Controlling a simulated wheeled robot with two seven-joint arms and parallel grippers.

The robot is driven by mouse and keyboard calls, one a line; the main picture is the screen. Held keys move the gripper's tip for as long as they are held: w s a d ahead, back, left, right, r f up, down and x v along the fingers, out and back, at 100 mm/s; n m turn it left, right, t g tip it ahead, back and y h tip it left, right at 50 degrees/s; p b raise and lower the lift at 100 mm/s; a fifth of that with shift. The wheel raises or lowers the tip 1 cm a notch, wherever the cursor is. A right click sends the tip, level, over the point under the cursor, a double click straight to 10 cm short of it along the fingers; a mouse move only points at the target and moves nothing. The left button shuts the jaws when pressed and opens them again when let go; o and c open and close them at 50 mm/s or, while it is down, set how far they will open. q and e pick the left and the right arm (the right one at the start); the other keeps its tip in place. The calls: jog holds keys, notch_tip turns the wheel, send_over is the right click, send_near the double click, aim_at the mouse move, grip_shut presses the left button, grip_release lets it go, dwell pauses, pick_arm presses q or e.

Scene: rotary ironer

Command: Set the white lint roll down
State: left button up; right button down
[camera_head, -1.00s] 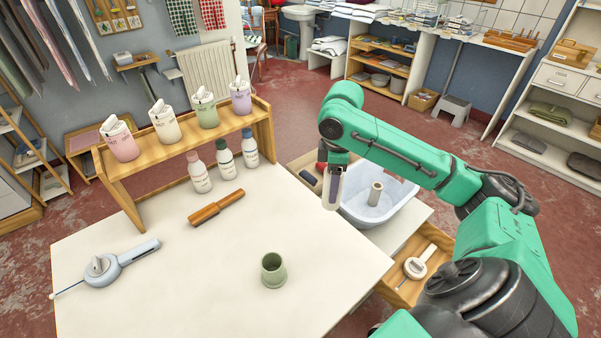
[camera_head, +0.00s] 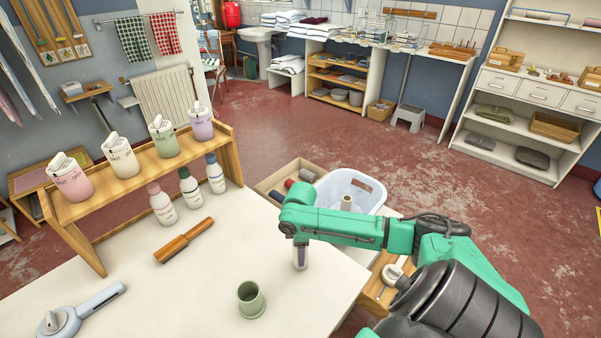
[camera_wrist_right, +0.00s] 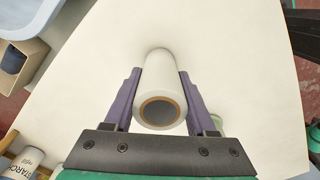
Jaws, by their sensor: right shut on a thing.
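My right gripper (camera_head: 300,262) is over the white table (camera_head: 325,285), near its right edge. In the right wrist view, the gripper (camera_wrist_right: 160,78) has its purple fingers on both sides of the white lint roll (camera_wrist_right: 160,65), shut on it. The roll's brown-cored end faces the wrist camera, and its far end points toward the table. I cannot tell whether that end touches the tabletop. In the head view the roll is mostly hidden by the gripper. My left gripper is in neither view.
A green cup (camera_head: 251,300) stands left of the gripper. A wooden-handled tool (camera_head: 183,240) and several bottles (camera_head: 190,187) are farther left. The tabletop between has free room.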

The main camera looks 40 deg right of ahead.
jog(key=shift+c, duration=1.1)
grip_release()
notch_tip(320, 180, up, 12)
jog(key=shift+r, duration=0.1)
